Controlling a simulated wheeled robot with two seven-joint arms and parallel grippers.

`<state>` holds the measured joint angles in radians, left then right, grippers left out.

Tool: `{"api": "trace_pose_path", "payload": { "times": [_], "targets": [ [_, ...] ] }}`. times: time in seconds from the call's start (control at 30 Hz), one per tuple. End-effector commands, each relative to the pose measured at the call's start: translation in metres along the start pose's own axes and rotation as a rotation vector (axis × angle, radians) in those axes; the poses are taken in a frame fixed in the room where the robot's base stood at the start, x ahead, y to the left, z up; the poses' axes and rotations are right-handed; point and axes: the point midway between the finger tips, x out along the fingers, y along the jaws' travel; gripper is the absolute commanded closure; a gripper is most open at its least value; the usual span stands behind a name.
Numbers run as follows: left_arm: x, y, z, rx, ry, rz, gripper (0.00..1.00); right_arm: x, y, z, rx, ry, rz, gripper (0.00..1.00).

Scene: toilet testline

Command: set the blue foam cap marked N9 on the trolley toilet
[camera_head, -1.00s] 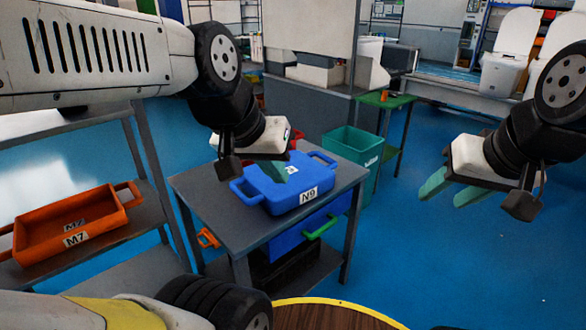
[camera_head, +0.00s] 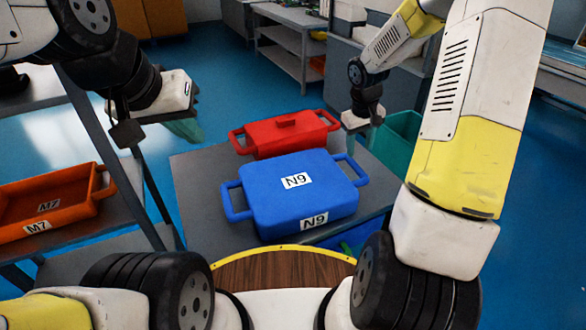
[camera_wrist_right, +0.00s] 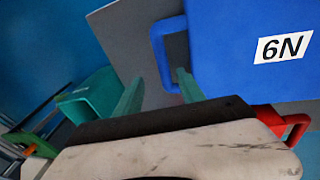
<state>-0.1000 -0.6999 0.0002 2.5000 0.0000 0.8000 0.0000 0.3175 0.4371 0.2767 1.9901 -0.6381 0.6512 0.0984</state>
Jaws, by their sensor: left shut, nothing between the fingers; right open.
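The blue foam cap marked N9 (camera_head: 290,185) lies flat on a grey table (camera_head: 195,160), with a loop handle at its left and right ends. It also fills the upper right of the right wrist view (camera_wrist_right: 235,50). My right gripper (camera_head: 362,140) is open by the cap's right handle. In the right wrist view, its teal fingers (camera_wrist_right: 158,90) appear on either side of that handle; their height above it is unclear. My left gripper (camera_head: 187,130) is shut and empty, left of the cap and apart from it. No toilet is in view.
A red lidded case (camera_head: 285,135) stands close behind the cap. A teal bin (camera_head: 400,140) is beyond the table's right side. An orange M7 tray (camera_head: 60,205) sits on a shelf at left. Blue floor is open behind the table.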

Motion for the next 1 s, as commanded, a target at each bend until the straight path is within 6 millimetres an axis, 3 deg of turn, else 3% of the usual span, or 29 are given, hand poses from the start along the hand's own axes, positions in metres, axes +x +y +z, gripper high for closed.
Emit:
{"api": "trace_pose_path", "payload": {
  "times": [0.7,1.0],
  "targets": [
    [0.000,0.000,0.000,0.000,0.000,0.000,1.00,0.092,-0.008,0.000,-0.013,-0.012,-0.011,0.54],
    [0.000,0.000,0.000,0.000,0.000,0.000,1.00,0.098,-0.007,0.000,-0.012,-0.011,-0.010,0.54]
  ]
}}
